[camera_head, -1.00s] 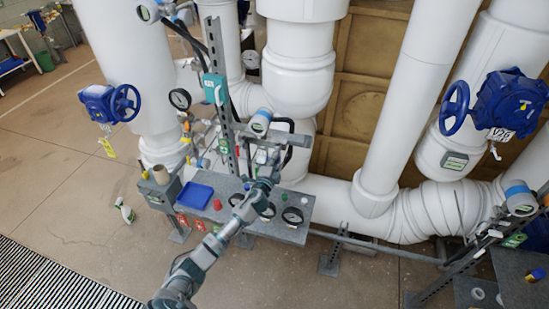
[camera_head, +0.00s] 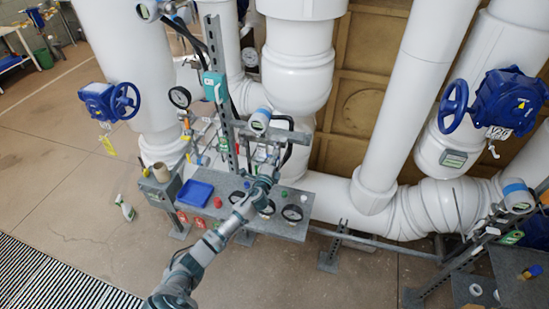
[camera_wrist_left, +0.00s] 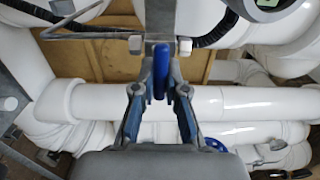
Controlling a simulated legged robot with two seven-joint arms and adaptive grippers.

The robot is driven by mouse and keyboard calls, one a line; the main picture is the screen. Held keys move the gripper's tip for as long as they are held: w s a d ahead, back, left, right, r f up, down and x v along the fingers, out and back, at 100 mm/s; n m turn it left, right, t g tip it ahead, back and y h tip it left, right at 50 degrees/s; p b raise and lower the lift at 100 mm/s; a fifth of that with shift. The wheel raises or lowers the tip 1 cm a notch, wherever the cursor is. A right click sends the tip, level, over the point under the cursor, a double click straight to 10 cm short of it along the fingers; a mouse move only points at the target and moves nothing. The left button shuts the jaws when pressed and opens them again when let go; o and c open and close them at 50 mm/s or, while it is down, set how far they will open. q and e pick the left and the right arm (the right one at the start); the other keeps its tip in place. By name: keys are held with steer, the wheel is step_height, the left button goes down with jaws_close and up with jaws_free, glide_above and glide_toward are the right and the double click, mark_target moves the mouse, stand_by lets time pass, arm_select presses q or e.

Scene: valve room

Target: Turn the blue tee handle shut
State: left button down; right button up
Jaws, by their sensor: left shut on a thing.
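The blue tee handle (camera_wrist_left: 160,70) stands upright in the wrist view, edge-on, below a metal bracket with two hex nuts. My left gripper (camera_wrist_left: 161,88) has its two fingers on either side of the handle and is shut on it. In the head view my left gripper (camera_head: 270,166) is small, over the back of the grey gauge bench, in front of the pipework. The handle cannot be made out there, as my gripper and the fittings cover it. My right gripper is not in view.
The grey bench (camera_head: 236,223) carries a blue tray (camera_head: 195,193), small coloured caps and round gauges. A metal upright (camera_head: 222,100) and thick white pipes (camera_head: 300,55) stand close around my left arm. Blue handwheels (camera_head: 126,101) sit farther out. The floor at left is mostly clear.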

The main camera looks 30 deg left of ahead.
arm_select(q)
steer(key=c, duration=1.4)
jaws_free()
steer(key=shift+o, duration=1)
steer(key=shift+w+f, duration=0.15)
steer(key=shift+w, duration=0.1)
steer(key=shift+s, duration=0.1)
steer(key=v, duration=1.1)
steer(key=shift+s, duration=0.35)
steer(key=shift+d+f, duration=0.1)
